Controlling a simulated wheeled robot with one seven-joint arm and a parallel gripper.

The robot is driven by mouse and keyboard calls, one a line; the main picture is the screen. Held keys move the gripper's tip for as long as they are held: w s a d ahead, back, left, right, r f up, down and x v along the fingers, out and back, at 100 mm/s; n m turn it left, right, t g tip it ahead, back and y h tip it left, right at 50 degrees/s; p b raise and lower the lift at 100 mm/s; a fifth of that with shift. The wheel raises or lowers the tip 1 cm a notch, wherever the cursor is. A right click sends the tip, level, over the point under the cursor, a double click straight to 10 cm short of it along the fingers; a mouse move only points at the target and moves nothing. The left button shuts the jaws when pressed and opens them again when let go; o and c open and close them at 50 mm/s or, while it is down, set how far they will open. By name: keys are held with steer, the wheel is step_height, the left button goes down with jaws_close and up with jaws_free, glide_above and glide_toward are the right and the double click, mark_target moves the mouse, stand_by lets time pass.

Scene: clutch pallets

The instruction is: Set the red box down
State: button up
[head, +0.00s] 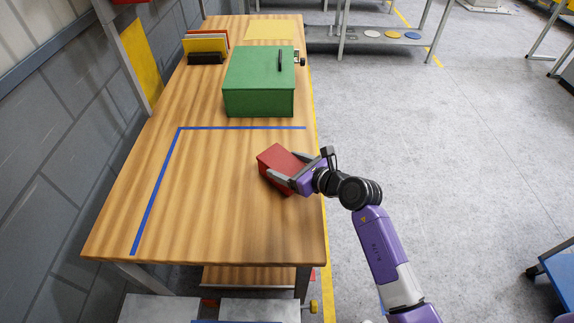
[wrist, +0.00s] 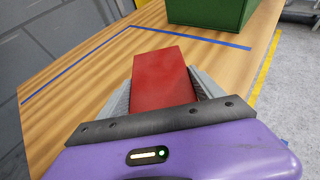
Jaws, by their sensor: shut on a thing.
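The red box (head: 279,161) is at the right side of the wooden table (head: 205,210), inside the area marked by blue tape. My gripper (head: 290,169) reaches in from the right, with one finger on each side of the box. It is shut on the box. In the wrist view the red box (wrist: 163,78) sits between the two grey fingers (wrist: 162,95), its top face in full view. I cannot tell whether the underside of the box touches the table.
A green box (head: 258,85) with a dark handle stands behind the blue tape line (head: 240,128). A file rack (head: 206,47) and a yellow sheet (head: 270,29) are at the far end. The table inside the tape is clear left of the red box. The table's right edge is close by.

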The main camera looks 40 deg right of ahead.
steer(key=o, duration=1.7)
steer(key=shift+f, duration=0.1)
steer(key=shift+c, duration=0.2)
